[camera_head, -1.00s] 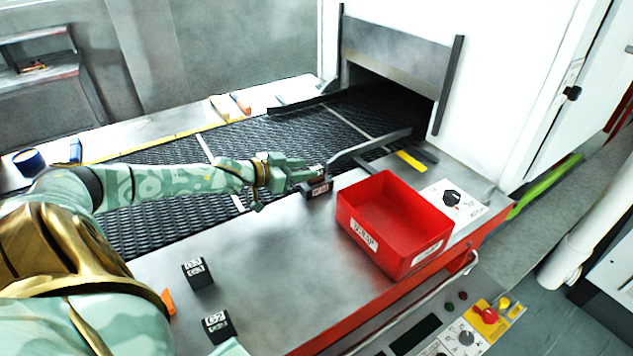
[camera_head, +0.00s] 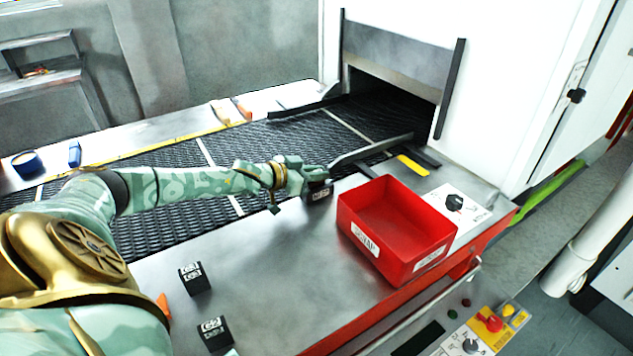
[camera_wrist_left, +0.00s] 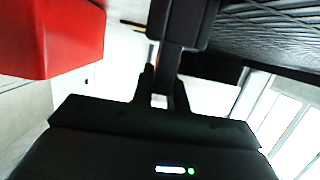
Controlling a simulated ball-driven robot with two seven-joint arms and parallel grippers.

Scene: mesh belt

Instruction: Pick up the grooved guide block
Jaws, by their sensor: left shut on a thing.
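The grooved guide block is likely the small dark block with a white label (camera_head: 319,193), at the belt-side edge of the steel deck, left of the red bin. My left gripper (camera_head: 313,178) reaches it from the left and is shut on it. The gripper covers part of the block, so its groove cannot be made out. In the left wrist view, the dark block (camera_wrist_left: 186,22) is at the top, between the fingers (camera_wrist_left: 162,85). I cannot tell whether it touches the deck. My right gripper is not in view.
A red bin (camera_head: 413,265) stands just right of the block. Two other dark labelled blocks, one (camera_head: 194,278) behind the other (camera_head: 215,333), sit on the deck at lower left. The mesh belt (camera_head: 270,148) runs behind into the oven opening. The deck's middle is clear.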

